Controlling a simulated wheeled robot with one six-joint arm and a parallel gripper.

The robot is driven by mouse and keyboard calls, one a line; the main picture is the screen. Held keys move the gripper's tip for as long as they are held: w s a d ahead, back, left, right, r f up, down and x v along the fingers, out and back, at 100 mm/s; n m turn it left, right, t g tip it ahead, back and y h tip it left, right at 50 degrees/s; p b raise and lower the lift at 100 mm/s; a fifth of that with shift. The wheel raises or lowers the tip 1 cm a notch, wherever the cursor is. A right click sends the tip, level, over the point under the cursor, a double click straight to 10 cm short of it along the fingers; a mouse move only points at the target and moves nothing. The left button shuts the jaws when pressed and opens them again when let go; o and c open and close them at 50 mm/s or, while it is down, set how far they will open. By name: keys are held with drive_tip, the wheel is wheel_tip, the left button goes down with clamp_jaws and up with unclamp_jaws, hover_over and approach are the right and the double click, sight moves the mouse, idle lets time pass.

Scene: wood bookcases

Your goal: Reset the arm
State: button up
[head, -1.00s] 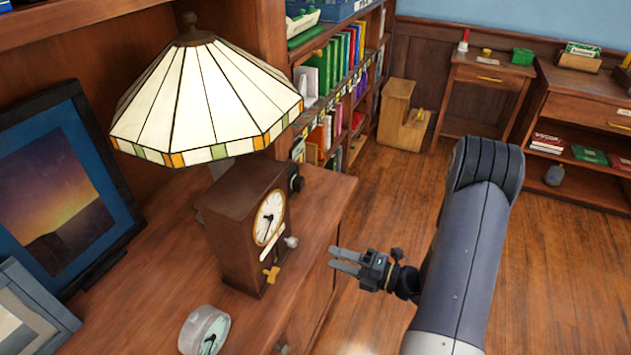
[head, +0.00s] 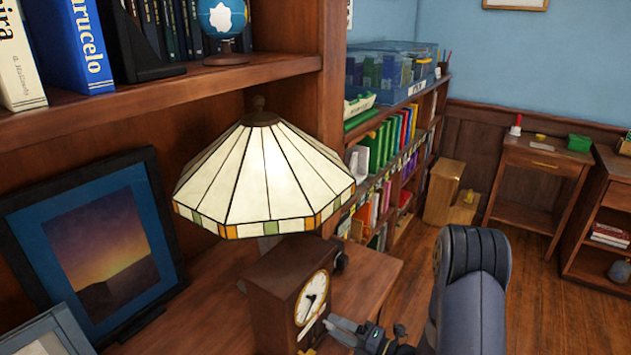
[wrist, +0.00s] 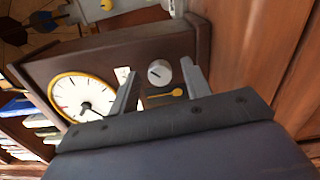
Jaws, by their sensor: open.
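My gripper (head: 350,333) is at the bottom of the head view, just right of the wooden clock (head: 282,290). In the wrist view my gripper (wrist: 157,90) has its two fingers apart, with nothing held between them. Beyond the fingers are the clock's white knob (wrist: 159,73) and a small brass key-like piece (wrist: 165,94). The clock's white dial (wrist: 82,98) with a gold rim is to their left. I cannot tell whether the fingertips touch the clock. My arm rises at the right of the clock in the head view.
A stained-glass lamp (head: 262,180) stands behind the clock on the wooden cabinet top. A framed sunset picture (head: 100,250) leans at the left. A shelf (head: 170,95) with books and a small globe (head: 222,17) overhangs. Open floor (head: 535,300) lies at the right.

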drive_tip(key=shift+d, duration=0.15)
drive_tip(key=b+v, duration=0.1)
drive_tip(key=v, duration=1)
drive_tip(key=p+x, duration=0.1)
drive_tip(key=x, duration=1)
drive_tip(key=shift+a, duration=0.3)
drive_tip(key=shift+d+f+n+b, duration=0.15)
drive_tip(key=shift+f+n+b, duration=0.1)
drive_tip(key=shift+n+b, duration=0.35)
drive_tip(key=n+b, duration=0.3)
drive_tip(key=shift+n, duration=0.3)
drive_tip(key=n+b, duration=0.3)
drive_tip(key=shift+n+b, duration=0.3)
drive_tip(key=shift+b, duration=0.05)
drive_tip(key=n+b, duration=0.6)
drive_tip(key=shift+r+n+b, duration=0.1)
drive_tip(key=shift+n+b, duration=0.95)
drive_tip(key=shift+n, duration=0.15)
drive_tip(key=shift+r+n+b, duration=0.15)
drive_tip(key=shift+n+b, duration=0.3)
drive_tip(key=shift+n, duration=0.15)
